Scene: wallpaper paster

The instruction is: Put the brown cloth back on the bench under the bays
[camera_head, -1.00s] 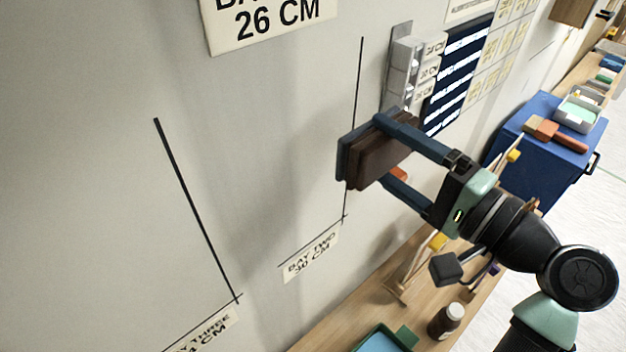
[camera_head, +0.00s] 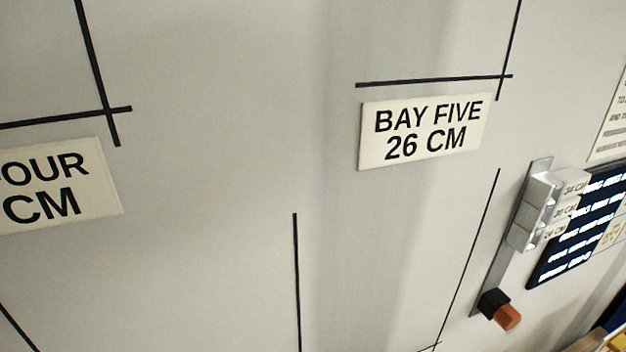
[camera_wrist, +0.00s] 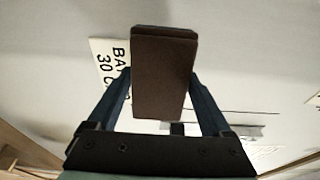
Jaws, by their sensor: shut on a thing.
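The brown cloth (camera_wrist: 164,70) shows in the wrist view as a flat, thick, dark brown folded pad. My gripper (camera_wrist: 160,85) is shut on it, with a blue finger at each side. The cloth is in front of the pale wall, over part of a bay label reading 30 cm (camera_wrist: 108,62). Whether it touches the wall cannot be told. Neither the gripper nor the cloth is in the head view now. Of the bench, only a bit of wood at the bottom right corner of the head view may belong to it.
The head view shows mostly wall, with black lines and the BAY FIVE 26 CM label (camera_head: 428,131). A metal strip (camera_head: 524,240) with grey blocks and a black and orange piece (camera_head: 500,310) is at the right, beside a dark blue panel (camera_head: 580,232).

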